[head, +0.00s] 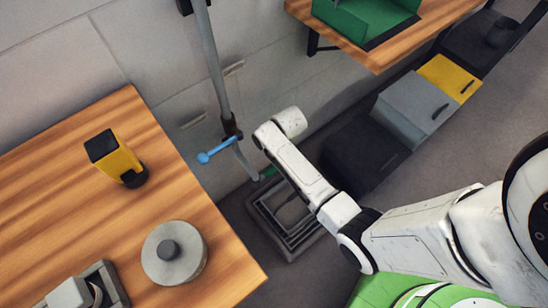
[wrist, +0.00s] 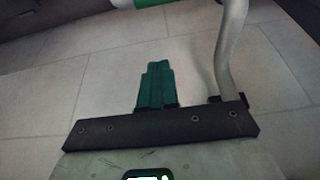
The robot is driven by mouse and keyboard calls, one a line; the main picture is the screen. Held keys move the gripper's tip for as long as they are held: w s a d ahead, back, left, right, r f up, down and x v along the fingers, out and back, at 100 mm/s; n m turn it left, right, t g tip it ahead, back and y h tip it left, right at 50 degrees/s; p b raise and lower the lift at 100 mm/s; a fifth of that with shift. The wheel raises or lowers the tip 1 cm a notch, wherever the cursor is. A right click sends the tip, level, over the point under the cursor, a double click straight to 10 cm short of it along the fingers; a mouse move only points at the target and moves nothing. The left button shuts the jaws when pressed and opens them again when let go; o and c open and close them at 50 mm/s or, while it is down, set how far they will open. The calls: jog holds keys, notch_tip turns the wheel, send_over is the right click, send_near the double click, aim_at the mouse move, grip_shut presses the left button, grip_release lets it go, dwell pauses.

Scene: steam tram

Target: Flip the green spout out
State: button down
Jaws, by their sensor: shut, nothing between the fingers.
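The green spout (head: 267,172) shows as a small green piece at the lower end of the grey pipe (head: 214,62), just above the floor grate. My arm hides part of it. A blue lever (head: 216,151) sticks out from the pipe higher up. My gripper is hidden behind my arm in the head view. In the wrist view its dark green fingers (wrist: 155,86) are together and empty, with the pipe (wrist: 230,50) to their right. A green and white piece is cut off at the top edge there; I cannot tell whether it is the spout.
A wooden table (head: 225,250) on the left bears a yellow and black box (head: 122,163) and a round grey lidded thing (head: 174,254). A floor grate (head: 265,215) lies below the pipe. Dark, grey and yellow boxes (head: 412,108) line the wall at right, beneath a wooden shelf (head: 340,38).

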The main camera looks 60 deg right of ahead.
aim_at(275, 170)
jog(key=shift+f, duration=0.1)
jog(key=a+b+x, duration=0.1)
jog(key=b+x, duration=0.4)
jog(key=x, duration=0.5)
jog(key=shift+s+a+f+p, duration=0.1)
jog(key=shift+s+p, duration=0.15)
jog(key=shift+s, duration=0.7)
jog(key=shift+s+a+f+p, duration=0.15)
jog(key=shift+s+p, duration=0.1)
jog(key=shift+s, duration=0.65)
